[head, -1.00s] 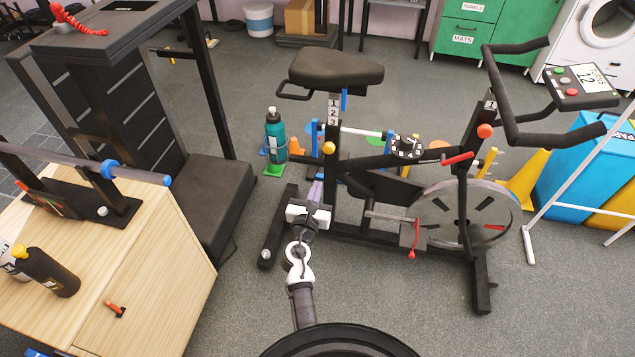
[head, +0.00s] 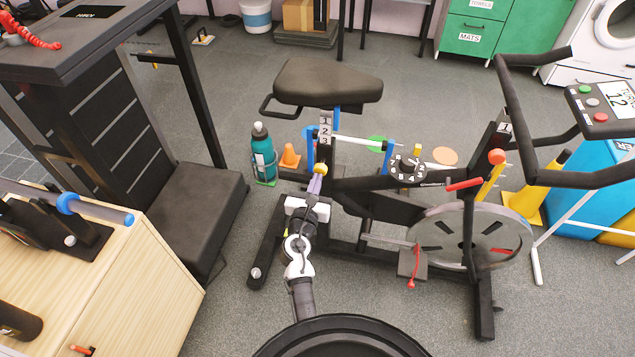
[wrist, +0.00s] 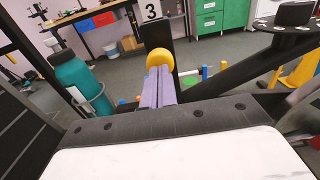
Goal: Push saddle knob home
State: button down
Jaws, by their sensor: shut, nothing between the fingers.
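The black saddle (head: 327,81) is above on the post. My gripper (head: 317,184) is shut and empty, its purple fingers pointing up at the knob. In the wrist view the fingertips (wrist: 160,74) overlap the knob's lower edge. I cannot tell whether they touch it. The knob's far side and its shaft are hidden.
A teal bottle (head: 262,152) stands left of the post in a holder. The bike's black frame, numbered dial (head: 408,168) and flywheel (head: 472,238) are to the right. A dark bench (head: 192,215) and wooden cabinet (head: 140,285) are at left.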

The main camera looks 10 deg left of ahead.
jog(key=shift+w, duration=0.25)
jog(key=shift+r, duration=0.1)
